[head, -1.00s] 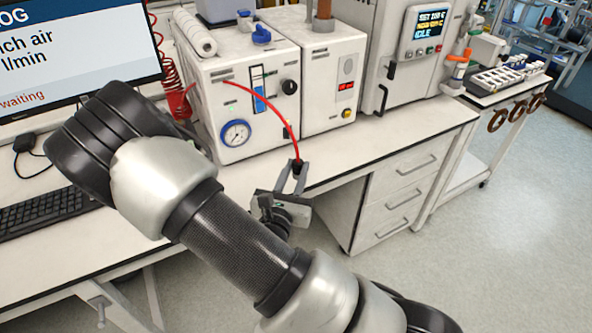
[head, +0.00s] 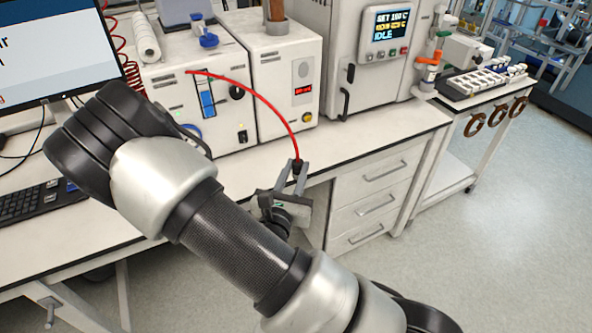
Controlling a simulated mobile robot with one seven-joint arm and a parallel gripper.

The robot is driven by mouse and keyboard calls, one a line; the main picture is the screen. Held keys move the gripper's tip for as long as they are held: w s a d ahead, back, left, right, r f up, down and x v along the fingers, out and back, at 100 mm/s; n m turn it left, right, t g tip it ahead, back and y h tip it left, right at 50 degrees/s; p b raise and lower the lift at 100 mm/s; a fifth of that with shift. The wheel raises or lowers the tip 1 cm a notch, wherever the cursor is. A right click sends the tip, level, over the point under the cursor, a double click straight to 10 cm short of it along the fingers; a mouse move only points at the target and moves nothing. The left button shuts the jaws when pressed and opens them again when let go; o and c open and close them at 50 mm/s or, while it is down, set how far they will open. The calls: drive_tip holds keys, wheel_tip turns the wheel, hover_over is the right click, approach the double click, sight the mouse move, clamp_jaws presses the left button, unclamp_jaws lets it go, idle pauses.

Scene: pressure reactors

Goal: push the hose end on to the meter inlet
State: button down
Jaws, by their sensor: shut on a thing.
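A red hose (head: 263,99) runs from the front of a white cabinet (head: 161,75) in an arc down to my gripper. The hose's dark end (head: 296,166) is between the fingers of my gripper (head: 297,170), which is shut on it. The gripper points up, in front of the bench edge, below and right of the cabinet. A flow meter with a blue panel (head: 207,97) is on the cabinet front. I cannot make out which opening is the meter inlet. The round blue-rimmed gauge (head: 191,130) is mostly hidden behind my arm.
A second white cabinet (head: 279,75) stands right of the first, then a larger unit with a display (head: 391,27). The bench top (head: 345,140) is clear in front of them. Drawers (head: 374,195) are below. A monitor (head: 55,55) and keyboard (head: 45,200) are at the left.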

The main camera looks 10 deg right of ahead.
wheel_tip(320, 180, down, 6)
drive_tip(key=b, duration=0.5)
drive_tip(key=shift+d+r+b, duration=0.1)
drive_tip(key=shift+r+b, duration=0.05)
drive_tip(key=shift+b, duration=0.25)
